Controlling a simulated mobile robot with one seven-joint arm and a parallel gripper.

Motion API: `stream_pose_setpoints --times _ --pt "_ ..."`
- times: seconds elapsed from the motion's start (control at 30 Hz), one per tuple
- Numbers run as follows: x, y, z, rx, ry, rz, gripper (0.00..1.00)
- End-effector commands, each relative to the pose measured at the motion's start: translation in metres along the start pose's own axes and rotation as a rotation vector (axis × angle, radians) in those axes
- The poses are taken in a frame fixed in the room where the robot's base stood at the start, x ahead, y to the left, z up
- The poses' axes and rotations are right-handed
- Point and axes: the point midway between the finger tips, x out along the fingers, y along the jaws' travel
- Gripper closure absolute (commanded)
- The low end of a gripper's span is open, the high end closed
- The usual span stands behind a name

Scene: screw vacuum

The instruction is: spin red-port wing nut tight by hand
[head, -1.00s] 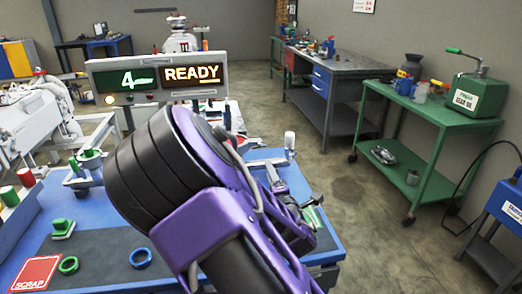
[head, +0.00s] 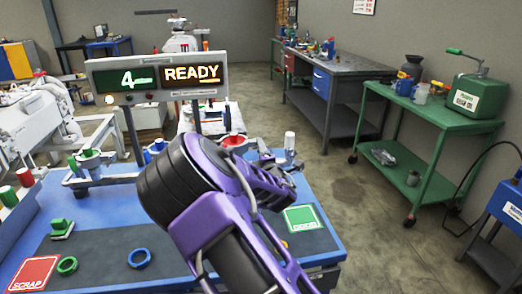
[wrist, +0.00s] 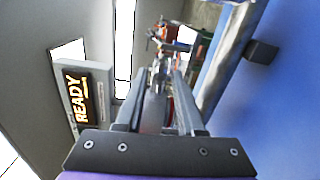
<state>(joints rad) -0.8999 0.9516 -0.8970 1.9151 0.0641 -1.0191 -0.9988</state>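A red round part (head: 233,141), perhaps the red port, shows on the fixture at the back of the blue bench, partly hidden behind my arm. No wing nut is clear on it. My gripper (wrist: 165,80) points away from the wrist camera, with its two fingers apart. Grey metal parts of the fixture and a sliver of red (wrist: 170,108) show in the gap between them. Contact with any part cannot be made out. In the head view my wrist and gripper hide much of the right side of the fixture.
A display (head: 158,78) reads 4 and READY. A green port part (head: 90,158) and blue part (head: 156,146) stand left on the fixture. Green (head: 67,265) and blue (head: 139,258) rings lie near the red SCRAP pad (head: 34,273). The green GOOD pad (head: 301,219) is at right.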

Motion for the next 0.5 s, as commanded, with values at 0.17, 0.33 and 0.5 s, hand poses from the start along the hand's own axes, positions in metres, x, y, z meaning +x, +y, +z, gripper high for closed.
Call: stream_pose_setpoints --times 0.17,0.33,0.5 --pt "-0.0003 0.0000 0.0001 0.000 0.000 0.000 0.75" --pt "-0.0004 0.0000 0.0001 0.000 0.000 0.000 1.00" --pt "-0.0004 0.0000 0.0001 0.000 0.000 0.000 1.00"
